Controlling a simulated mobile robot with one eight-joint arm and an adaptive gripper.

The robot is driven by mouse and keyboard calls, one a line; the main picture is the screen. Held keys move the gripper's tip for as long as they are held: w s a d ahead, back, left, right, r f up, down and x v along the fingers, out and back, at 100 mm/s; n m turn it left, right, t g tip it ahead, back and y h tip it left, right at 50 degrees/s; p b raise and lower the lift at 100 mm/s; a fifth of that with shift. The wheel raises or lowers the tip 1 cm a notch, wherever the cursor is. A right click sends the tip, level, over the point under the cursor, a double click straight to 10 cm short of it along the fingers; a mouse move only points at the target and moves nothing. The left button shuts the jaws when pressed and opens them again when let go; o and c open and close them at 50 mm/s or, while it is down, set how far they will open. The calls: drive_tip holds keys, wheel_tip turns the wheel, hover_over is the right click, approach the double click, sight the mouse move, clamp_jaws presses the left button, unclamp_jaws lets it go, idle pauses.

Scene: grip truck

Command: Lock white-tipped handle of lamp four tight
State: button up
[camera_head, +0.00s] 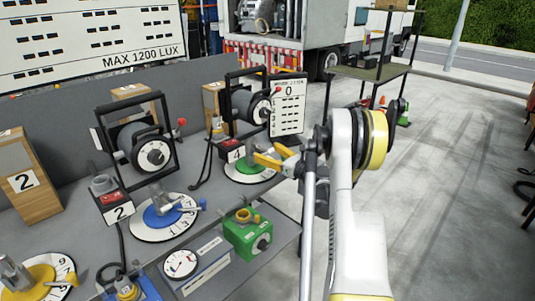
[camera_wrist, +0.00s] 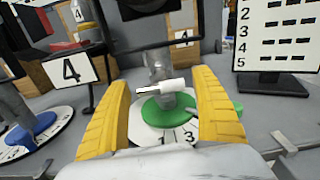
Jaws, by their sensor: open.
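Lamp four (camera_head: 249,106) is a grey drum in a black yoke, above a small plate marked 4 (camera_head: 237,155). Its green base (camera_head: 250,167) sits on a white numbered dial; the green disc also shows in the wrist view (camera_wrist: 168,112).
Lamp two (camera_head: 150,155) with a blue base (camera_head: 165,215) stands to the left on the same grey bench. A yellow base (camera_head: 40,280) is at front left. A green box (camera_head: 248,232) and a gauge (camera_head: 180,264) sit on a lower shelf.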

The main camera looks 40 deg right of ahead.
drive_tip(key=c, duration=1.2)
